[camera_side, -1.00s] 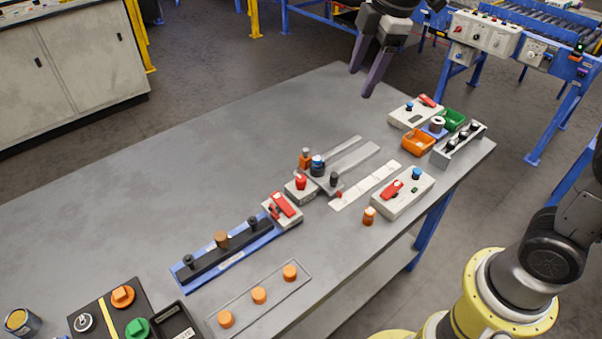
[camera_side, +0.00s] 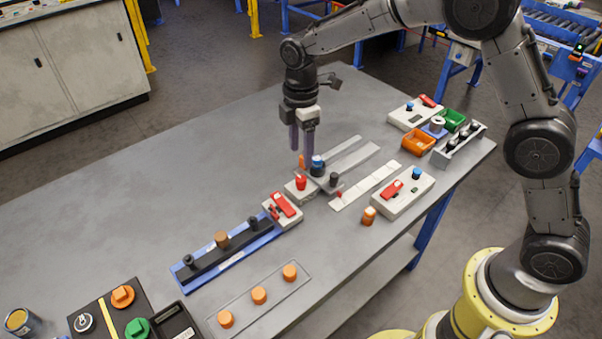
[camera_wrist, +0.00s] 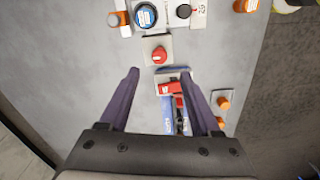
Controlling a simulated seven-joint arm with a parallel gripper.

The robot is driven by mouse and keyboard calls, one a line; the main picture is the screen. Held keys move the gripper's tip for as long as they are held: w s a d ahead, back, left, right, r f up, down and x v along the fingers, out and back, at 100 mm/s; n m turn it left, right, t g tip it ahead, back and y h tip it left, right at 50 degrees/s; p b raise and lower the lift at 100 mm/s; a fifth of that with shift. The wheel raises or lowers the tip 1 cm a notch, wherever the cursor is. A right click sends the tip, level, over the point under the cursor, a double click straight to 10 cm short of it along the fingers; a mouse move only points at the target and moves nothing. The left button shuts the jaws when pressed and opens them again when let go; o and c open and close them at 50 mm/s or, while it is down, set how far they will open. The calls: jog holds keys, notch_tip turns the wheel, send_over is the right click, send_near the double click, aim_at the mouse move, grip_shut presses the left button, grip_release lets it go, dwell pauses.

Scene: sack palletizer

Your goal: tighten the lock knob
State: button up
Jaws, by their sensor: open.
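My gripper (camera_side: 301,152) is open and empty, pointing down above the middle of the table. Several knobs stand below it, and I cannot tell from a label which is the lock knob. A red knob (camera_side: 300,182) sits on a small pale block; in the wrist view this red knob (camera_wrist: 159,55) lies just beyond the fingertips (camera_wrist: 159,74). A blue-topped knob (camera_side: 318,166) and a black knob (camera_side: 334,180) stand on a grey slide fixture (camera_side: 352,164). An orange post (camera_side: 302,161) is partly hidden behind a finger. The fingers touch none of them.
A red toggle clamp (camera_side: 283,204) sits at the end of a blue rail (camera_side: 205,272) with posts. Two boxes with red levers and blue knobs, orange (camera_side: 418,142) and green bins stand right. The table's left back is clear.

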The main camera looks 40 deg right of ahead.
aim_at(301, 178)
notch_tip(301, 178, down, 8)
jog(key=shift+f, duration=0.1)
dwell(0.4)
grip_shut()
